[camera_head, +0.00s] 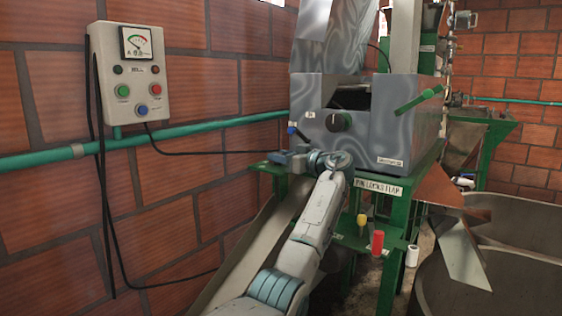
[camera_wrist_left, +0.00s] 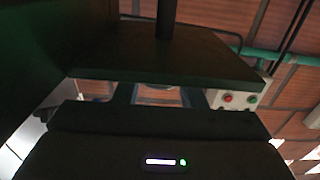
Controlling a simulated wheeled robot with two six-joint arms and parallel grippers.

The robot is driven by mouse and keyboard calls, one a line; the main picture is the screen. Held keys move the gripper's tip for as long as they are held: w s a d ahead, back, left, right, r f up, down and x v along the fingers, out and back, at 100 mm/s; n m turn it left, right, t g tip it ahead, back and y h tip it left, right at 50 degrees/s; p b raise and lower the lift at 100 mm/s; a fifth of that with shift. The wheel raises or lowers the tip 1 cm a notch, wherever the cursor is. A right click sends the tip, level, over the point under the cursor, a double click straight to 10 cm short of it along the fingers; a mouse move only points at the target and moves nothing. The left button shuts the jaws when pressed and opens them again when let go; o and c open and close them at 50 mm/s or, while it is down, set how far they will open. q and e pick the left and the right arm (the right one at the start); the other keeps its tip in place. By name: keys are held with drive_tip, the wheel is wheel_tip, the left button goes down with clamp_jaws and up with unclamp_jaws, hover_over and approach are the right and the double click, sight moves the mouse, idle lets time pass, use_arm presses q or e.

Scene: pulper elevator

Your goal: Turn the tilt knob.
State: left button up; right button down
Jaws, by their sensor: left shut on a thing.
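My left gripper (camera_head: 272,161) is at the left front corner of the green stand, below the metal hopper box. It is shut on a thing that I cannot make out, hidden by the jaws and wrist. A black round knob (camera_head: 338,122) is on the front of the metal box, up and right of the gripper and apart from it. I cannot read which knob is the tilt knob. In the left wrist view, a dark rod (camera_wrist_left: 166,18) stands above a dark flat plate (camera_wrist_left: 165,55). My right gripper is not in view.
A control box (camera_head: 131,74) with a gauge and buttons hangs on the brick wall. A teal pipe (camera_head: 190,131) runs along the wall. A small blue-tipped lever (camera_head: 292,130) and a green handle (camera_head: 417,95) stick out of the machine. A large round vat (camera_head: 490,285) stands at lower right.

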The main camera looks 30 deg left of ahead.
use_arm(q)
drive_tip(key=shift+w+n+g, duration=0.1)
drive_tip(key=shift+n+g, duration=0.5)
drive_tip(key=shift+g, duration=0.4)
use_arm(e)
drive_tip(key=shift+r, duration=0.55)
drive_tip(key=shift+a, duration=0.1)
use_arm(q)
drive_tip(key=o, duration=1)
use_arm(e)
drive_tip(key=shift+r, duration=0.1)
use_arm(q)
drive_tip(key=shift+r, duration=0.1)
